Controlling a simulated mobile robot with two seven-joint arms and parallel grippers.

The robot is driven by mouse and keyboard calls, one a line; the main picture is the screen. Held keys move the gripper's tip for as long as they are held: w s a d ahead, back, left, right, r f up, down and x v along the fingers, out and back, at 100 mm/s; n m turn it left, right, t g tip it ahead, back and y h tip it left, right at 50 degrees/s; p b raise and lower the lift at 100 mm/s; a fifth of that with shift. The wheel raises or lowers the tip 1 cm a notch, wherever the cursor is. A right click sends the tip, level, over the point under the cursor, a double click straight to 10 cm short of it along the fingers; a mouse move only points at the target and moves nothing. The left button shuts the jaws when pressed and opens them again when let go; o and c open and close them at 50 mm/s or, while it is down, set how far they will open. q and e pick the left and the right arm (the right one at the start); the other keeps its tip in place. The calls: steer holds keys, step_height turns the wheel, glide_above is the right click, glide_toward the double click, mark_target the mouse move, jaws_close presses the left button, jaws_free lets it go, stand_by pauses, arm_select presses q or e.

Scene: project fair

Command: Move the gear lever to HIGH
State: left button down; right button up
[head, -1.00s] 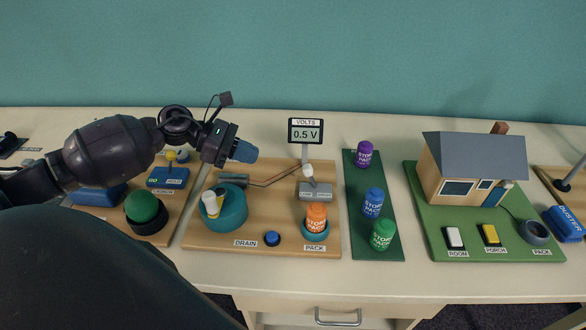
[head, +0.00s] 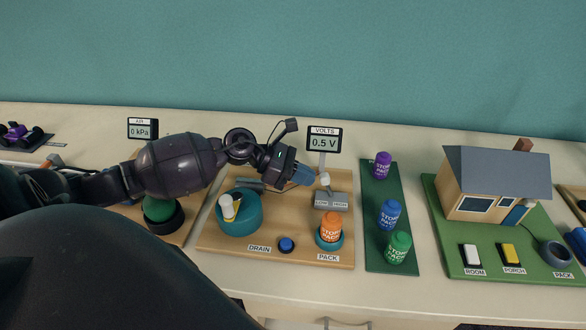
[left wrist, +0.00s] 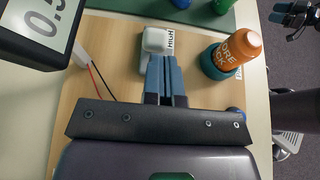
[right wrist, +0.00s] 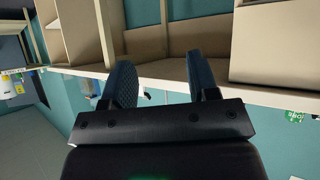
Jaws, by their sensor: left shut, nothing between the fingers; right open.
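The gear lever is a white knob (head: 324,179) on a grey box (head: 331,203) marked LOW on the left and HIGH on the right. The knob sits left of the box's middle, towards LOW. My left gripper (head: 306,176) is shut and empty, its blue fingers just left of the knob in the head view. In the left wrist view the shut fingers (left wrist: 166,62) point at the white knob (left wrist: 155,40), by the HIGH label; I cannot tell if they touch. My right gripper (right wrist: 163,80) is open and empty, facing shelving away from the lever.
The volts meter (head: 324,139) reads 0.5 V behind the lever. A teal drum (head: 239,214) is on the left; a green strip (head: 376,257) with purple, blue and green packs is on the right.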

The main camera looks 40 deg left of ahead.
mark_target(328, 177)
arm_select(q)
steer(key=shift+d, duration=0.15)
arm_select(e)
steer(key=shift+s+f, duration=0.1)
steer(key=shift+s, duration=0.1)
arm_select(q)
steer(key=shift+w, duration=0.1)
steer(key=shift+w+d+r+y+p, duration=0.2)
steer(key=shift+r+y+p, duration=0.25)
steer(key=shift+p, duration=0.45)
steer(key=d+r+g+y+p, duration=0.1)
steer(key=p, duration=0.1)
steer(key=w+d+g+y+p, duration=0.1)
steer(key=y+p, duration=0.1)
steer(key=p, duration=0.1)
steer(key=shift+w+d+r, duration=0.1)
steer(key=shift+r, duration=0.25)
steer(key=shift+w+d+f+g+y+p, duration=0.1)
steer(key=shift+w+d+g+y+p, duration=0.25)
steer(key=shift+d+y, duration=0.2)
steer(key=shift+w+d+f, duration=0.1)
steer(key=shift+d, duration=0.2)
steer(key=shift+a, duration=0.1)
arm_select(e)
step_height(328, 177, up, 8)
steer(key=w, duration=0.1)
steer(key=shift+w+r+t, duration=0.25)
steer(key=shift+t, duration=0.05)
